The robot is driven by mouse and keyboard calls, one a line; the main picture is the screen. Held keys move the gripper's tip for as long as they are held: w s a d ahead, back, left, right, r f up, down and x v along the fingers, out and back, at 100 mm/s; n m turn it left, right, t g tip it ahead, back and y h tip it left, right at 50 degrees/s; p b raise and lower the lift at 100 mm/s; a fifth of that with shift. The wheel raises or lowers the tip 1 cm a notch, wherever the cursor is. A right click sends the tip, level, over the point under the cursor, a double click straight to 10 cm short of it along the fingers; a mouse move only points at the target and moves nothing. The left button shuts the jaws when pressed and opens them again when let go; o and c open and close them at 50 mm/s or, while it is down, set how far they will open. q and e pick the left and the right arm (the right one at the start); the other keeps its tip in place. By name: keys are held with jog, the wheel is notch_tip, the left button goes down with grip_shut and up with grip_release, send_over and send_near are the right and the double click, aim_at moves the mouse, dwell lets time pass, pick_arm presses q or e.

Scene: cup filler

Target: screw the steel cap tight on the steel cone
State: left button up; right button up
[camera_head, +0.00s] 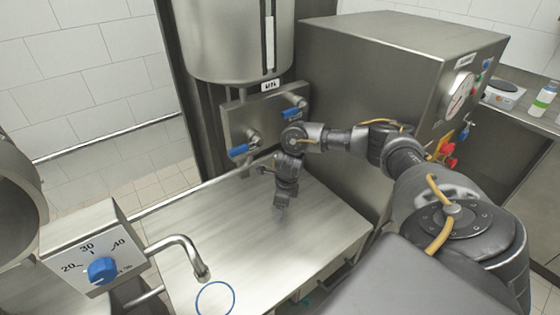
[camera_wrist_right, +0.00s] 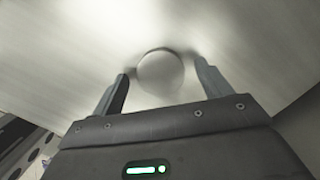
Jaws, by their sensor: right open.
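My right gripper (camera_head: 280,208) points down just above the steel table top, near its middle, in the head view. In the right wrist view its two fingers (camera_wrist_right: 160,68) are open, one on each side of a round, smooth grey steel piece (camera_wrist_right: 160,75). The piece looks like the cap seen end-on; I cannot tell whether the fingers touch it. The cone cannot be made out apart from it, and whether the cap is seated or tight does not show. In the head view the gripper hides this spot. My left gripper is not in view.
The steel table (camera_head: 170,222) is mostly bare, with a blue ring (camera_head: 215,298) at its front below a bent spout (camera_head: 190,255). A panel with blue-handled valves (camera_head: 238,151) stands behind the gripper. A large steel cabinet (camera_head: 385,75) stands to the right.

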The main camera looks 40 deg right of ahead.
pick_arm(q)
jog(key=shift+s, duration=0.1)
pick_arm(e)
jog(key=c, duration=1.1)
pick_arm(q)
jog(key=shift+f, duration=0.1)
pick_arm(e)
jog(key=shift+w+r, duration=0.1)
jog(key=shift+r, duration=0.4)
jog(key=r, duration=0.1)
jog(key=r+b, duration=0.1)
jog(key=shift+s+a+r, duration=0.2)
jog(key=shift+a+r, duration=0.1)
jog(key=shift+r, duration=0.1)
pick_arm(q)
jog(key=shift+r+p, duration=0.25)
jog(key=shift+p, duration=0.55)
pick_arm(e)
jog(key=s+a+r, duration=0.7)
jog(key=a+r, duration=0.2)
jog(key=a, duration=0.2)
jog(key=shift+s, duration=0.4)
